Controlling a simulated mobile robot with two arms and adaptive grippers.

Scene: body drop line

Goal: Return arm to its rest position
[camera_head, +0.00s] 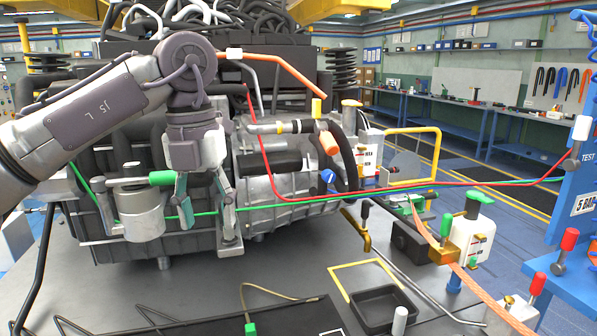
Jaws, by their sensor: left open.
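My left arm comes in from the left and bends down at a dark round joint. My left gripper (206,208) points down in front of a large engine (290,185). Its two fingers are apart, and I see nothing held between them. A thin green line (290,202) passes across the picture at finger height; I cannot tell whether it touches the fingers. A green-handled valve (161,178) on a grey cylindrical filter housing (142,215) stands just left of the gripper. My right gripper is not in view.
A red line (262,140) and the green line run right to a blue test stand (578,180). A white bottle with a green top (472,232), an orange braided cable (440,250) and a black tray (384,308) occupy the right of the grey table (290,270). Blue workbenches (450,108) stand behind.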

